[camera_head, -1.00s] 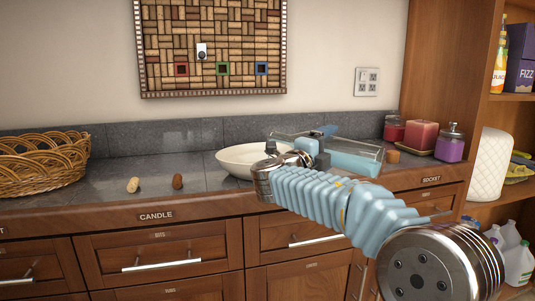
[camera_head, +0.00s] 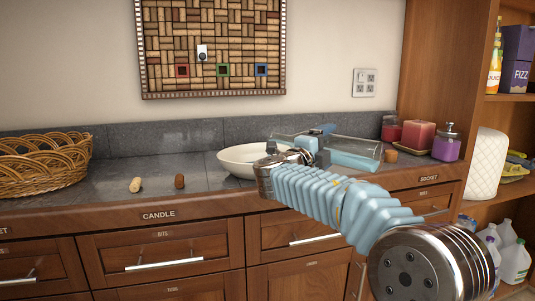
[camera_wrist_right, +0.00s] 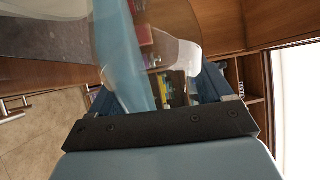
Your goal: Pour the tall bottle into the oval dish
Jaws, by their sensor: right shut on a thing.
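The tall bottle (camera_head: 357,153) is clear with pale blue water inside. It lies nearly level above the counter in the head view, its narrower end to the left over the oval dish. My right gripper (camera_head: 318,148) is shut around its middle. In the right wrist view the bottle (camera_wrist_right: 128,62) crosses between the fingers, see-through and partly blue. The oval dish (camera_head: 232,158) is white and shallow and sits on the counter; my right wrist hides its right part. I cannot make out any stream of water. My left gripper is not in view.
A wicker basket (camera_head: 40,168) stands at the far left. Two corks, one pale (camera_head: 135,185) and one brown (camera_head: 179,181), lie left of the dish. Candles (camera_head: 410,136) and a purple jar (camera_head: 446,148) stand at the right end. The counter between basket and dish is mostly clear.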

